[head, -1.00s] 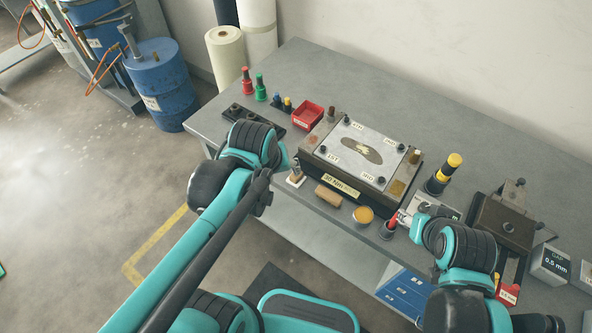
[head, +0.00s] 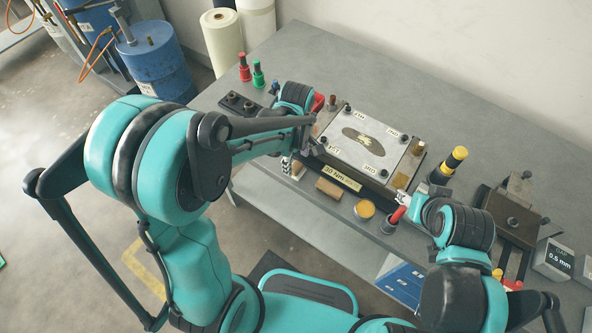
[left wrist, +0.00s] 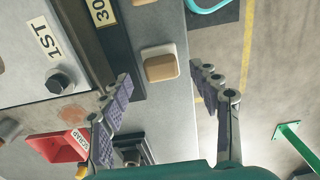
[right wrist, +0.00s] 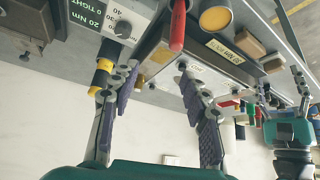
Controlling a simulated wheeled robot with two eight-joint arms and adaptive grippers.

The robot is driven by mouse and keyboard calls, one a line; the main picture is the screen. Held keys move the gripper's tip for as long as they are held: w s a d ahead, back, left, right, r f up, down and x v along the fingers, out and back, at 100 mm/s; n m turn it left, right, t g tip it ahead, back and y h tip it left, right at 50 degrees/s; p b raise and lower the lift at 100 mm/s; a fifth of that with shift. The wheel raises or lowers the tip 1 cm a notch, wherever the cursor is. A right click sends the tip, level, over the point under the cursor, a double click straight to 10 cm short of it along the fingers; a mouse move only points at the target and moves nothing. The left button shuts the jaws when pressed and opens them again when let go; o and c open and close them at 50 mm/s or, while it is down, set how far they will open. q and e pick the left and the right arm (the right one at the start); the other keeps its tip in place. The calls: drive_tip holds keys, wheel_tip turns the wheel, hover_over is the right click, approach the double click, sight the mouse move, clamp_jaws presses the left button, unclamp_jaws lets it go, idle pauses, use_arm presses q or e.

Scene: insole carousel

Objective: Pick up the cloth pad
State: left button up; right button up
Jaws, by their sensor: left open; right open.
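The cloth pad, a small white base with a tan top, lies on the table's front edge; it shows in the left wrist view (left wrist: 160,66) and partly in the head view (head: 298,172). My left gripper (left wrist: 160,76) is open above it, with the pad between and beyond the fingertips in that view. Whether the fingers touch it I cannot tell. In the head view my left gripper (head: 287,165) is partly hidden by its own arm. My right gripper (right wrist: 158,70) is open and empty near the red-handled tool (right wrist: 178,28).
A wooden block (head: 328,189) and a round yellow tin (head: 364,210) stand right of the pad along the front edge. The dark press block (head: 378,180) with a metal plate (head: 345,155) is behind. A red scrap bin (left wrist: 62,146) is close to the left gripper.

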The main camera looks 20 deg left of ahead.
use_arm(q)
wheel_tip(320, 180, down, 3)
drive_tip(key=shift+r+b, duration=0.1)
drive_tip(key=shift+b, duration=0.25)
drive_tip(key=c, duration=1.3)
drive_tip(key=shift+r, duration=0.15)
drive_tip(key=shift+c, duration=0.2)
wheel_tip(320, 180, up, 5)
drive_tip(key=shift+f+p, duration=0.2)
drive_tip(key=shift+p, duration=0.95)
drive_tip(key=s+d+r+p, duration=0.2)
drive_tip(key=d+r, duration=0.4)
drive_tip(key=d, duration=0.5)
drive_tip(key=shift+s+p, duration=0.35)
drive_tip(key=shift+s, duration=0.2)
drive_tip(key=shift+d+r, duration=0.1)
